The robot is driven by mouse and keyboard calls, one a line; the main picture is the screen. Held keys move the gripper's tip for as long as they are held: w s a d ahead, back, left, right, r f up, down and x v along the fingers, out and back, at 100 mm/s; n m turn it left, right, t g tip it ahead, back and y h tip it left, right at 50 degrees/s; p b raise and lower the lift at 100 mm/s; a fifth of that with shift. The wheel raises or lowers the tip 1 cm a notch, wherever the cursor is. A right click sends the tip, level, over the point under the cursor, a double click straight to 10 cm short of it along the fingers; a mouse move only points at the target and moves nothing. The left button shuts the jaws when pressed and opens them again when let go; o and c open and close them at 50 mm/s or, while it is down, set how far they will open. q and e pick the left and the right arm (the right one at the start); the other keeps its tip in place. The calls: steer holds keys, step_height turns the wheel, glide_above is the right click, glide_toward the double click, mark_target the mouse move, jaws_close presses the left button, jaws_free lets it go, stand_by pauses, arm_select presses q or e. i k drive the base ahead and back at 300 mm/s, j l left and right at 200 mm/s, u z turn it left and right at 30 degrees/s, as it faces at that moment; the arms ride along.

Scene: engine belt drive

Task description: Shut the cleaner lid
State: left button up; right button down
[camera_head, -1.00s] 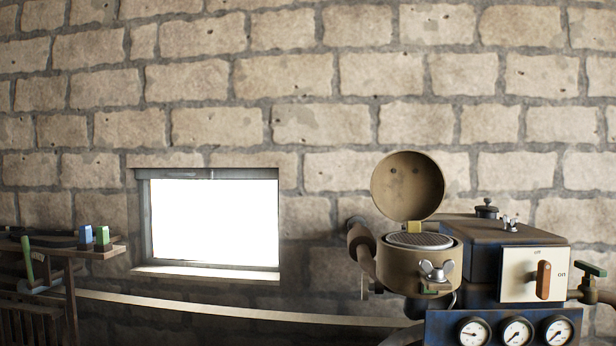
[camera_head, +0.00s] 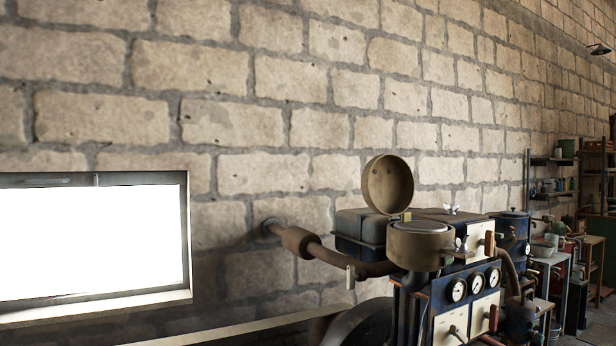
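The cleaner lid (camera_head: 388,184) is a round, dull brown cap. It stands open and upright on its hinge at the back of the cleaner. The cleaner body (camera_head: 420,247) is a short brown drum with a pale round top inside its rim. Neither of my grippers shows in this view.
A blue engine panel with gauges (camera_head: 457,290) stands below the cleaner. A pipe (camera_head: 318,249) runs from the wall to the cleaner's left. A bright window (camera_head: 92,240) is at the left. Shelves and benches (camera_head: 560,255) line the right side.

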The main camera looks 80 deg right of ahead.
mark_target(388, 184)
steer(key=i+l+z, duration=0.15)
steer(key=i+z, duration=0.75)
steer(key=i+j+z, duration=0.1)
steer(key=i+z, duration=0.2)
steer(key=z, duration=0.15)
steer(key=i+j+z, duration=0.4)
steer(key=l, duration=0.1)
